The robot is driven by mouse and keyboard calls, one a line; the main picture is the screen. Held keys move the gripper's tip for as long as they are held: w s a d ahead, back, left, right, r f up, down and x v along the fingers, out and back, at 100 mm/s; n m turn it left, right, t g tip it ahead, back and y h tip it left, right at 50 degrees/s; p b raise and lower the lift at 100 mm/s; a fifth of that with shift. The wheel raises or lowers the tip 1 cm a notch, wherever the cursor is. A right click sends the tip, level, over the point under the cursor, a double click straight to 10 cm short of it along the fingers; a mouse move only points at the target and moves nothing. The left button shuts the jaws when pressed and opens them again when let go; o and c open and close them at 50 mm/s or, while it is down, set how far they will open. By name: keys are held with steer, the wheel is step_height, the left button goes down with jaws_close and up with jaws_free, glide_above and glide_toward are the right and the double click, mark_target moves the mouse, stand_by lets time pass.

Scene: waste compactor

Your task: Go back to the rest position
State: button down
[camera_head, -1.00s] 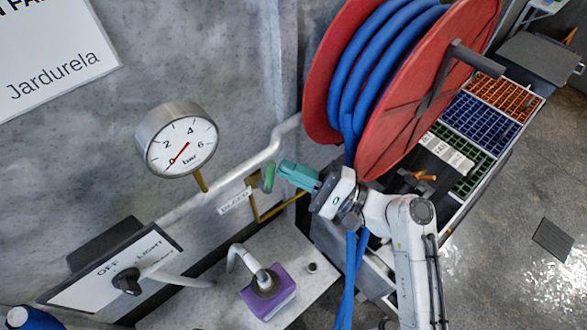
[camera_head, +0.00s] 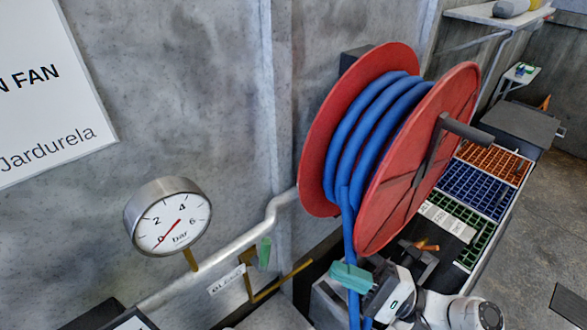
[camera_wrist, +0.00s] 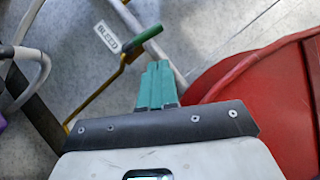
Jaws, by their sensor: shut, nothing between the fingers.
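The green handle also shows in the wrist view (camera_wrist: 146,35).
A red reel (camera_head: 420,160) with blue hose (camera_head: 372,140) stands just above my arm. A pressure gauge (camera_head: 168,222) and grey pipe (camera_head: 232,246) are on the wall at left. Crates with orange, blue (camera_head: 474,190) and green grids stand at right. Open floor lies at far right.

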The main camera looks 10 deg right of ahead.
steer(key=s+d+f+n+g+h, duration=0.1)
steer(key=s+f+n+g+h, duration=0.2)
steer(key=s+f+h, duration=0.35)
steer(key=s+d+f+n+g+h, duration=0.1)
steer(key=s+f+n+g+h, duration=0.15)
steer(key=f, duration=0.75)
steer(key=s+d+f+n+g+h, duration=0.1)
steer(key=s+d+n+h, duration=0.3)
steer(key=s+d+h, duration=0.6)
steer(key=shift+s+d+g, duration=0.85)
steer(key=shift+s+d, duration=0.2)
steer(key=c, duration=1.9)
jaws_free()
steer(key=shift+n, duration=0.25)
